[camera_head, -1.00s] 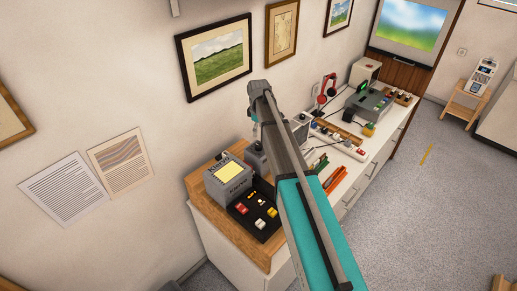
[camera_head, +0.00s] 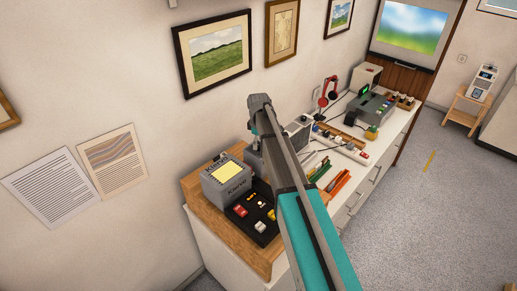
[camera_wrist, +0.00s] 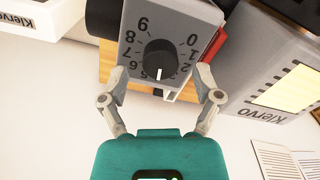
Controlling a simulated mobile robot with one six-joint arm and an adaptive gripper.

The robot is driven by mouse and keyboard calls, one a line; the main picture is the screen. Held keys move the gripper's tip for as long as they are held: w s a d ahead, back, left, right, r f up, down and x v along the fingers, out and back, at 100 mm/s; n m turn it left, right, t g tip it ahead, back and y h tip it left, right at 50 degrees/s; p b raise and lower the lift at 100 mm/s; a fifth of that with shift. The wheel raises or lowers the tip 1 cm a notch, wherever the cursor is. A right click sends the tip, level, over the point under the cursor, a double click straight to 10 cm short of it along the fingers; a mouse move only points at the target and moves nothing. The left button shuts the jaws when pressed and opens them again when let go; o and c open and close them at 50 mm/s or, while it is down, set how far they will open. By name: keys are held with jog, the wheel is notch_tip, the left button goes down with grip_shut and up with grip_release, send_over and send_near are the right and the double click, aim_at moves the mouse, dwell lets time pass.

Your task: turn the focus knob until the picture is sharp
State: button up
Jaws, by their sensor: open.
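In the wrist view, a round black knob (camera_wrist: 160,59) with a white pointer line sits on a grey panel (camera_wrist: 140,14) with digits around it. The pointer is toward the bottom of the view; the digit there cannot be read. My gripper (camera_wrist: 162,73) is open, with one fingertip on each side of the knob and visible gaps between. No contact shows. In the head view, my arm hides the gripper and the knob. The picture on the wall screen (camera_head: 411,27) is blurred green and blue.
A grey Klervo box with a yellow top (camera_head: 229,175) and a black tray (camera_head: 240,211) with small coloured items stand beside my arm on the counter. Red headphones (camera_head: 327,93) and a grey-green device (camera_head: 371,106) stand farther back. Open floor (camera_head: 405,215) lies at right.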

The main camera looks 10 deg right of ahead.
jog(key=shift+f+b, duration=0.35)
jog(key=shift+f, duration=0.2)
grip_shut()
